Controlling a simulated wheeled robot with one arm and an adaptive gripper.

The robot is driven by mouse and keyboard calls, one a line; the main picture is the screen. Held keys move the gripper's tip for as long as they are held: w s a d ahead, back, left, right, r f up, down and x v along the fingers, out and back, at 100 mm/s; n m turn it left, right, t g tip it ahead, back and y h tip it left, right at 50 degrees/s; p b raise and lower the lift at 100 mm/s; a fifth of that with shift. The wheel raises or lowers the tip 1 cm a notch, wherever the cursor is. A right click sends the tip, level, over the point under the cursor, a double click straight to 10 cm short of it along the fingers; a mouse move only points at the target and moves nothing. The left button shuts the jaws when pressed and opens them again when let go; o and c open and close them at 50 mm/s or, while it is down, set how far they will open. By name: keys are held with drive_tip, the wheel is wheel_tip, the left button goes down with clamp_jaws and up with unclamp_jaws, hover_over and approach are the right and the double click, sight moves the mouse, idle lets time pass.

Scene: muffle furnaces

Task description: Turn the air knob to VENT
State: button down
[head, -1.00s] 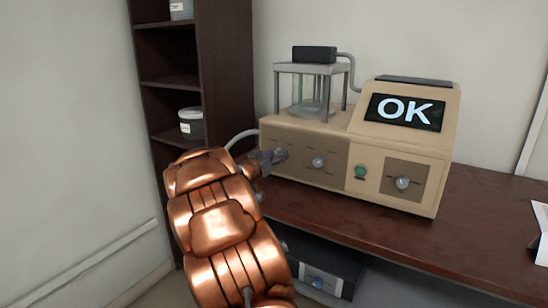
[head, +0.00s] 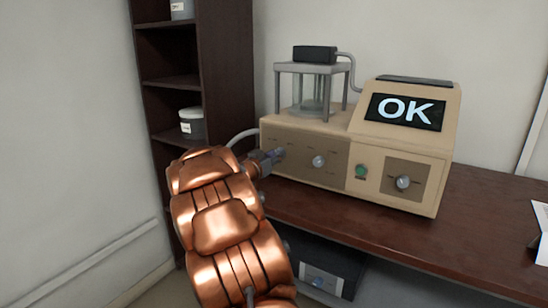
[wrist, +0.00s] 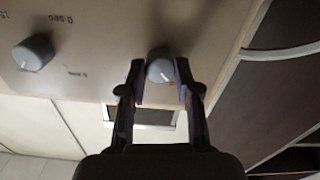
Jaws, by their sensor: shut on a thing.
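The tan furnace unit (head: 330,130) stands on the desk with a lit "OK" screen (head: 405,111). My gripper (head: 273,156) reaches its leftmost front knob. In the wrist view, the gripper (wrist: 160,80) is shut on this grey round knob (wrist: 158,66), with a finger on each side. The knob has a pale pointer line on its face. Its label is not readable, so I cannot tell which setting it points to. A second grey knob (wrist: 33,52) sits beside it, near a "0 sec" marking; in the head view this middle knob (head: 318,161) is clear of the gripper.
A green button (head: 361,172) and a right-hand knob (head: 403,182) are on the same front. A glass chamber (head: 312,90) stands on top. A dark shelf (head: 165,82) is at the left. A dark box with a knob (head: 318,283) sits below the desk (head: 390,235).

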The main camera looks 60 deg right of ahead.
drive_tip(key=m+b, duration=1)
drive_tip(key=m, duration=0.7)
drive_tip(key=shift+s+d, duration=0.1)
drive_tip(key=shift+r+m, duration=0.1)
drive_tip(key=shift+m, duration=0.4)
drive_tip(key=c, duration=0.8)
unclamp_jaws()
